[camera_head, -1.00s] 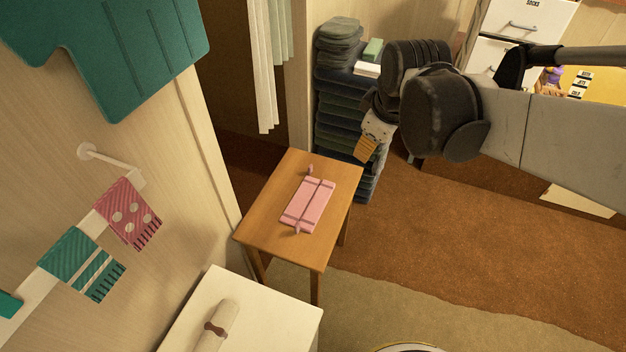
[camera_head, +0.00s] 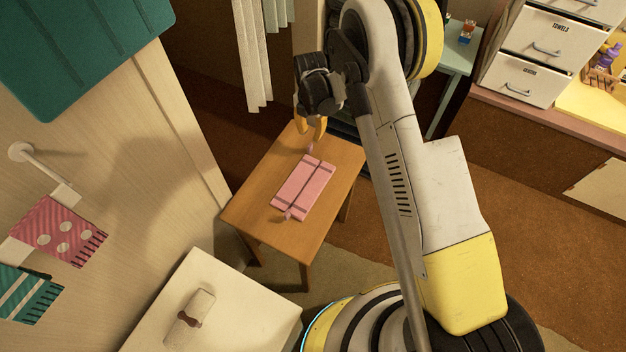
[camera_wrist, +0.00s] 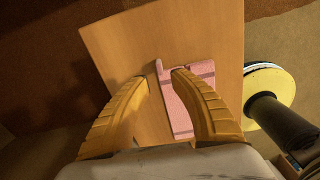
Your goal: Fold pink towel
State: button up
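The pink towel (camera_head: 304,188) lies on a small wooden table (camera_head: 264,221), with darker bands across it and a small pink tab at each end. In the wrist view the towel (camera_wrist: 183,116) lies on the tabletop, partly hidden by my right finger. My gripper (camera_head: 311,130) is above the far end of the table, close to the towel's far tab. In the wrist view my gripper (camera_wrist: 160,78) has its two yellow fingers spread apart, with the tab between or just below the tips. Whether they touch it I cannot tell.
A white cabinet (camera_head: 238,308) with a rolled towel (camera_head: 190,316) stands in front of the table. Striped towels (camera_head: 60,234) hang on the left wall. A drawer unit (camera_head: 528,70) stands at the back right. Brown floor lies right of the table.

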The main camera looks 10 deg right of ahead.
aim_at(310, 145)
jog(key=shift+w+a+f+n, duration=0.1)
jog(key=shift+f+n, duration=0.2)
jog(key=shift+f, duration=0.35)
jog(key=shift+f+b, duration=1.55)
jog(key=shift+f, duration=1.85)
grip_shut()
jog(key=shift+r, duration=0.15)
jog(key=shift+r+p, duration=0.45)
jog(key=shift+r, duration=0.5)
